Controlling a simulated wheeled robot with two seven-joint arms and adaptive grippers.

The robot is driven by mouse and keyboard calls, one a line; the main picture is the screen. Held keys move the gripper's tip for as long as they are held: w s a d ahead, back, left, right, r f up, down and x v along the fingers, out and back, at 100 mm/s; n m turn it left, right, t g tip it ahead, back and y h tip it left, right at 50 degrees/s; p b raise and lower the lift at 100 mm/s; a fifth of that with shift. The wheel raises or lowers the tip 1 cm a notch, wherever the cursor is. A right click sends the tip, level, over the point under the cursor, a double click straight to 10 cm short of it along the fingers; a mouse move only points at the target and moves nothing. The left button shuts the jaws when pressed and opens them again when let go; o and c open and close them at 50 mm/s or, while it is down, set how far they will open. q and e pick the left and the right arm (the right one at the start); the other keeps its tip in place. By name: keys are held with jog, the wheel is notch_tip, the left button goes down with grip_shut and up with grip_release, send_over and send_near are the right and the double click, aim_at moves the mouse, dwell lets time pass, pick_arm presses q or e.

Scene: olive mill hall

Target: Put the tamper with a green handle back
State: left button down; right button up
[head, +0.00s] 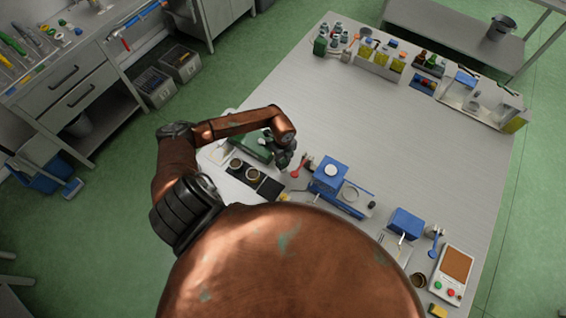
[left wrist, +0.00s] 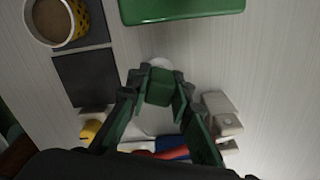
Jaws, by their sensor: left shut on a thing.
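In the left wrist view, my left gripper (left wrist: 160,92) is shut on a green handle, the tamper (left wrist: 160,84). In the head view, my left gripper (head: 286,157) is at the near left of the table, right beside a green box (head: 253,146). The tamper cannot be made out there, and I cannot tell if it touches the table. My right gripper is in neither view.
A dark mat (head: 270,188) with cups lies close to the left gripper; the wrist view shows a yellow-patterned cup (left wrist: 78,33). A pale block (left wrist: 222,113) stands beside the fingers. A blue machine (head: 330,176) is to the right. The table middle (head: 400,140) is clear.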

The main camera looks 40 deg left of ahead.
pick_arm(q)
jog(key=shift+f, duration=0.15)
jog(key=c, duration=1.7)
grip_release()
jog(key=shift+c, duration=0.2)
jog(key=shift+r, duration=0.45)
notch_tip(320, 180, up, 12)
jog(key=b, duration=0.1)
jog(key=shift+f+b, duration=0.25)
jog(key=shift+b, duration=0.1)
jog(key=shift+o, duration=0.7)
